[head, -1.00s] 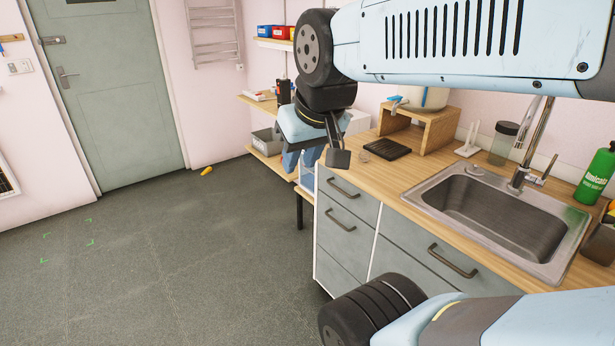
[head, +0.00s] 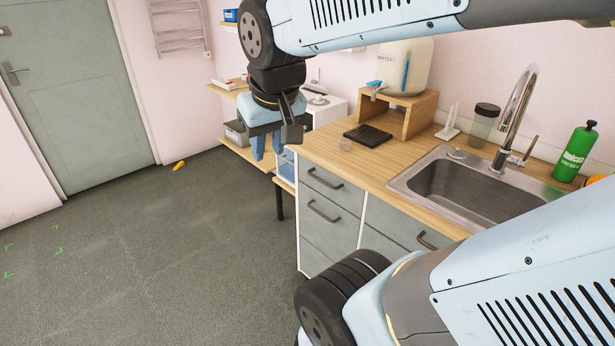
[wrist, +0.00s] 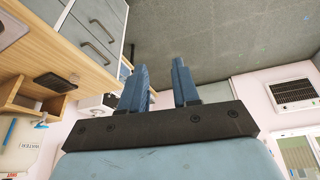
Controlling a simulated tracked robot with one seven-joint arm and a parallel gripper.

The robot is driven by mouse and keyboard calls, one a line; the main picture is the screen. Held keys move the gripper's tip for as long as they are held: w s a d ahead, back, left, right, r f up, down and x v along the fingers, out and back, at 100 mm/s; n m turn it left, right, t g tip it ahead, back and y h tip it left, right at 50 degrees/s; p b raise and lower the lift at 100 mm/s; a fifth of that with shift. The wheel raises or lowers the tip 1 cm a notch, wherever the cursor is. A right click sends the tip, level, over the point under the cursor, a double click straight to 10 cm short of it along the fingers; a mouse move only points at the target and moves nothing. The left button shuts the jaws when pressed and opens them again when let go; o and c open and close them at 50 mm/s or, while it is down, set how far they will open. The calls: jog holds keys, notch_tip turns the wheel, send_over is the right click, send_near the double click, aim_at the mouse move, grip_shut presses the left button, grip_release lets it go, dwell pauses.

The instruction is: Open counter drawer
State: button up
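The counter drawers are grey fronts with dark bar handles under a wooden countertop (head: 345,166). The top left drawer (head: 338,190), the drawer below it (head: 325,228) and a drawer to the right (head: 400,240) all look shut. They also show upside down in the wrist view, with a grey drawer front (wrist: 97,28) at upper left. My gripper (head: 266,155) hangs left of the counter's left end, apart from the handles. In the wrist view my gripper (wrist: 160,75) has two blue fingers spread with an empty gap between them.
A wooden stand (head: 405,115) holds a water container (head: 405,65).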

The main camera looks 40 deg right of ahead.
jog(key=w+d+f+m+g+h, duration=0.25)
jog(key=w+d+f+g, duration=0.35)
jog(key=f, duration=0.3)
jog(key=n+t+h, duration=0.4)
jog(key=n+h, duration=0.1)
jog(key=h, duration=1.2)
send_near(321, 181)
jog(key=x, duration=1)
jog(key=shift+w+d+f, duration=0.2)
jog(key=shift+w+f, duration=0.05)
jog(key=shift+w, duration=0.1)
jog(key=shift+c, duration=0.5)
grip_shut()
